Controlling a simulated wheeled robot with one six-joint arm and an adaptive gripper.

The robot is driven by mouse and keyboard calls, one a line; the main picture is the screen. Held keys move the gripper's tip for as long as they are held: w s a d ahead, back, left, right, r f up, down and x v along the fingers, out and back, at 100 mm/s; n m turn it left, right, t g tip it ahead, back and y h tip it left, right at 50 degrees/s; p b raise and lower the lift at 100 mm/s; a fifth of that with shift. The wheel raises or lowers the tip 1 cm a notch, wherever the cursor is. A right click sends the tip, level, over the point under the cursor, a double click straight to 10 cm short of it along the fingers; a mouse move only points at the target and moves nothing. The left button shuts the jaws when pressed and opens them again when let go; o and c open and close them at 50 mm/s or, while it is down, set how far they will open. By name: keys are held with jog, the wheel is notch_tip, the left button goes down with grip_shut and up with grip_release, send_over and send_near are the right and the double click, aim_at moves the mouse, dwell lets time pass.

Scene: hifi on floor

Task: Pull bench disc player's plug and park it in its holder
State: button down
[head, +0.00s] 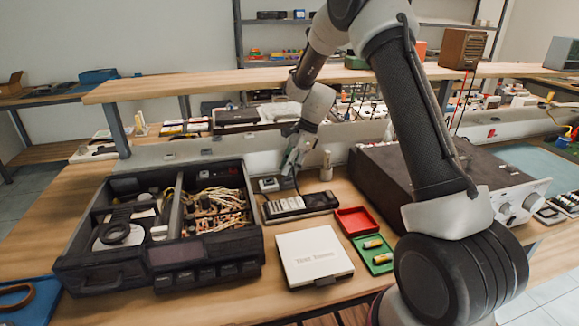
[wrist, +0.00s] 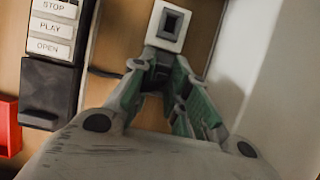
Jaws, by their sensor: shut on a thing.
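The disc player (head: 170,262) appears to be the large open black case on the left of the bench, with a disc and wiring inside. My gripper (head: 294,160) is low over the back of the bench, right of that case. In the wrist view my gripper's green-padded fingers (wrist: 160,72) are closed on a small dark piece, likely the plug, mostly hidden between them. A thin dark cable (wrist: 105,73) runs left from there. A small white block with a dark square opening (wrist: 172,25) lies just beyond the fingertips; it also shows in the head view (head: 268,184).
A black unit with white keys (head: 328,199), labelled STOP, PLAY and OPEN, lies in front of my gripper. A red tray (head: 374,223), a green tray (head: 387,262) with batteries and a white box (head: 314,258) are nearer. A white cylinder (head: 326,165) stands right of my gripper.

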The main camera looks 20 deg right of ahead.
jog(key=shift+f, duration=0.35)
dwell(0.3)
jog(key=c, duration=1.3)
grip_release()
jog(key=a+v, duration=0.2)
jog(key=v, duration=1.4)
jog(key=shift+d+r, duration=0.15)
jog(key=shift+r, duration=0.5)
